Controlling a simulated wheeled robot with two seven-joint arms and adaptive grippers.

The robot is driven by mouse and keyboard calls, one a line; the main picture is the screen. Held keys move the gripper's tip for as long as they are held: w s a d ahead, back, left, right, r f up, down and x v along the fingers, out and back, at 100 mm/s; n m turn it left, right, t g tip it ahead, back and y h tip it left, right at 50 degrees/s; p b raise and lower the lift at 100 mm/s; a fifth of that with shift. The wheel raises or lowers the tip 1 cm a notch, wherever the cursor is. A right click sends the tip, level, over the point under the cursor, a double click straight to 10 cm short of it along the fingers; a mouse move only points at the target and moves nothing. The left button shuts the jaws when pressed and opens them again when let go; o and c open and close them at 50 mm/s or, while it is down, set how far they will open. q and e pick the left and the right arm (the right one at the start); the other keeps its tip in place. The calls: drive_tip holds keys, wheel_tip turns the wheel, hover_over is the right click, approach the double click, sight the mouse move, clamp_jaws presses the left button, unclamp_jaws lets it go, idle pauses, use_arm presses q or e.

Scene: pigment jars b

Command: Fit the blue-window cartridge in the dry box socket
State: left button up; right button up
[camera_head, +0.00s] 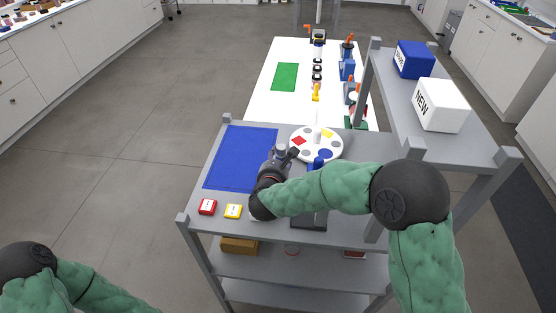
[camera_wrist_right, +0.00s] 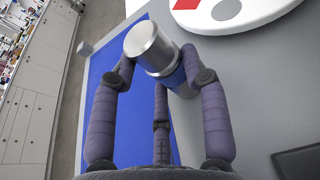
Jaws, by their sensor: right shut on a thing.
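My right gripper (camera_head: 272,168) is shut on a silver-capped cylinder (camera_wrist_right: 150,47) with blue on its side, which looks like the blue-window cartridge. In the right wrist view the fingers close around it, and it is tilted in that picture. In the head view the held cylinder (camera_head: 281,148) shows small above the fingers, near the right edge of the blue mat. Its lower part is hidden by the fingers. I cannot make out the dry box or its socket with certainty. My left gripper is outside the head view; only the left arm shows at the lower left.
The blue mat (camera_head: 240,150) lies bare left of my right gripper. A round white palette (camera_head: 301,134) with coloured patches stands right of it. A blue box (camera_head: 413,60) and white NEW box (camera_head: 443,105) stand on the raised shelf.

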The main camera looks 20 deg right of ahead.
drive_tip(key=shift+f+b, duration=0.1)
drive_tip(key=shift+b, duration=0.2)
drive_tip(key=o, duration=1.2)
drive_tip(key=shift+r+p, duration=0.25)
drive_tip(key=shift+p, duration=0.15)
drive_tip(key=p+v, duration=0.2)
drive_tip(key=v, duration=0.8)
drive_tip(key=shift+s+a+r, duration=0.1)
drive_tip(key=shift+s+a, duration=0.1)
drive_tip(key=shift+s+a+r, duration=0.15)
drive_tip(key=shift+s+a, duration=0.15)
drive_tip(key=shift+s, duration=0.35)
